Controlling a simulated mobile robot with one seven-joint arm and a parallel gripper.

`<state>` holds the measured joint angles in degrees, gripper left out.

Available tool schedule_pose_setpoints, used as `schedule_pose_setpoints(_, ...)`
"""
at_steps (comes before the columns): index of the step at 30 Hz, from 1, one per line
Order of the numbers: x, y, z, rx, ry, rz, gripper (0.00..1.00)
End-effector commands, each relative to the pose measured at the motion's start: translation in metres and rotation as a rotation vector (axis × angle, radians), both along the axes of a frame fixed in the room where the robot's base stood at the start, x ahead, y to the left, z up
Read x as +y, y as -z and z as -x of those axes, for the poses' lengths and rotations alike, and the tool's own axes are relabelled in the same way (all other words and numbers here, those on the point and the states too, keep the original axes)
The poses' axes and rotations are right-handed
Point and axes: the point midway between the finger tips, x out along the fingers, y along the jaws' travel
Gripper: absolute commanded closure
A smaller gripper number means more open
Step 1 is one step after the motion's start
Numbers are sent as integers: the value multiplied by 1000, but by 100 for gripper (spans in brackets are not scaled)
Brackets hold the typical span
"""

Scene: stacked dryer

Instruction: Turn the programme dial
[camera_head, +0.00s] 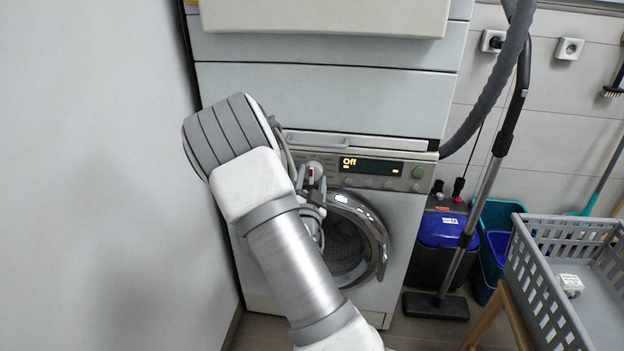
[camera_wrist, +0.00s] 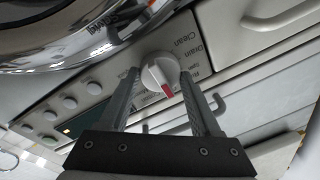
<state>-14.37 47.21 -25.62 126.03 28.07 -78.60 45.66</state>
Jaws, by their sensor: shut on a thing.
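The programme dial (camera_wrist: 160,73) is a round white knob with a red mark, on the machine's control panel (camera_wrist: 113,85). In the wrist view my gripper (camera_wrist: 161,82) has one finger on each side of the dial and is shut on it. In the head view the dial (camera_head: 314,168) shows just past my arm, with my gripper (camera_head: 311,179) at it, partly hidden by the arm. The lit display (camera_head: 371,166) to the right of the dial reads "Off". Labels such as "Clean" and "Drain" are printed beside the dial.
The round door (camera_head: 352,240) sits below the panel, partly behind my arm. A drawer handle (camera_head: 330,140) lies above the panel. A vacuum cleaner tube (camera_head: 485,190), a blue-lidded bin (camera_head: 441,230) and a grey crate (camera_head: 545,285) stand to the right. A plain wall is close on the left.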

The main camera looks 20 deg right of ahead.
Motion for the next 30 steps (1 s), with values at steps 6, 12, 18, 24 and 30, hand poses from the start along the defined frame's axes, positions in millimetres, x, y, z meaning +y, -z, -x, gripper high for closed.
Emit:
schedule_pose_setpoints(6, 1, 1, 0, 2, -2, 0, 6)
schedule_pose_setpoints(12, 1, 0, 0, 1, -1, 1, 6)
schedule_pose_setpoints(18, 6, 1, 9, 3, -2, 0, 6)
schedule_pose_setpoints(24, 26, 5, 43, 6, -2, -1, 6)
schedule_pose_setpoints(30, 52, 11, 86, 7, -4, 0, 6)
